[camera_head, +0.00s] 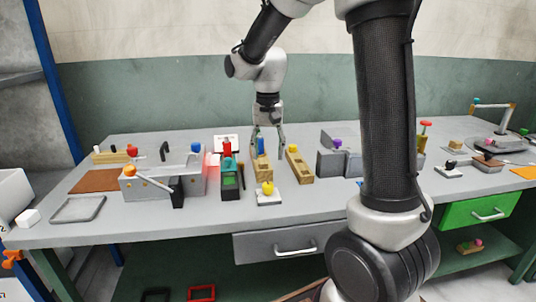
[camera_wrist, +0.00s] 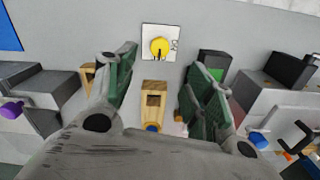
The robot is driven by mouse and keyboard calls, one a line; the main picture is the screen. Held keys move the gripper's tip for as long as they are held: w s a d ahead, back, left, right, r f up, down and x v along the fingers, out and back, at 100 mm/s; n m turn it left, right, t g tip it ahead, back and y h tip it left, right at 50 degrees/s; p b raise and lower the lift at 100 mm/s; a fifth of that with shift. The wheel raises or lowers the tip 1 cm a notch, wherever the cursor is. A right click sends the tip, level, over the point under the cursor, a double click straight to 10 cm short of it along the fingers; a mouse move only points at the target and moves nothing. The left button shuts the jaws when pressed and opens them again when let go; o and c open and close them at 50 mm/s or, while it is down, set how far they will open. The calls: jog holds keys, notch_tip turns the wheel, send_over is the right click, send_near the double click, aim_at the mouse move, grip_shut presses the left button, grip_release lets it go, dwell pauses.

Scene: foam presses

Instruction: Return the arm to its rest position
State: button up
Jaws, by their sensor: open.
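My gripper (camera_head: 267,143) hangs pointing down above the middle of the grey workbench (camera_head: 210,233). In the wrist view my gripper (camera_wrist: 160,95) has its two green-padded fingers wide apart. A wooden block (camera_wrist: 154,97) with a square recess and a blue end piece stands between and beneath them, and nothing is visibly clamped. The same wooden block shows in the head view (camera_head: 262,168), below the fingers. My arm reaches from the top of the head view, and its dark forearm hides part of the bench at right.
A yellow knob on a white plate (camera_head: 268,198) is in front of the block. Left stand a grey press (camera_head: 140,188) with an orange-tipped lever and a green-black device (camera_head: 230,182). Right are another wooden block (camera_head: 299,164) and a grey block (camera_head: 331,160). A green drawer (camera_head: 478,212) is at right.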

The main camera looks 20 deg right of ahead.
dwell(0.3)
jog(key=s+d+r+n+t, duration=0.2)
jog(key=s+r, duration=0.2)
jog(key=s, duration=0.7)
jog(key=s+d+r+n+t, duration=0.2)
jog(key=s+d+r+n, duration=0.1)
jog(key=s, duration=0.9)
jog(key=shift+s+d+r, duration=0.2)
jog(key=shift+s+r, duration=0.1)
jog(key=shift+r, duration=0.25)
